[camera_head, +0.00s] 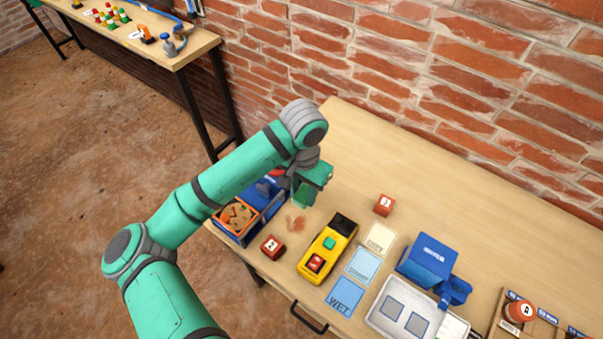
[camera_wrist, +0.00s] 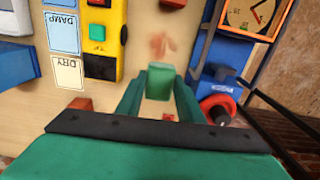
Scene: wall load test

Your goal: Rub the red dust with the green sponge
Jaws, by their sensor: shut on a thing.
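My gripper (camera_wrist: 160,95) is shut on the green sponge (camera_wrist: 160,82), which sits between its green fingers. In the head view my gripper (camera_head: 308,185) is over the far left part of the table, with the sponge (camera_head: 302,198) at its lower end. The red dust (camera_head: 295,222) is a faint reddish smear on the wood. In the wrist view the dust (camera_wrist: 161,45) lies just beyond the sponge, uncovered. The sponge appears beside the dust; I cannot tell whether it touches the table.
A blue bin with an orange dial (camera_head: 238,217) stands left of the dust. A red numbered block (camera_head: 272,247) and a yellow device (camera_head: 328,252) are near it. Another red block (camera_head: 384,205) stands to the right. A brick wall (camera_head: 450,80) runs behind.

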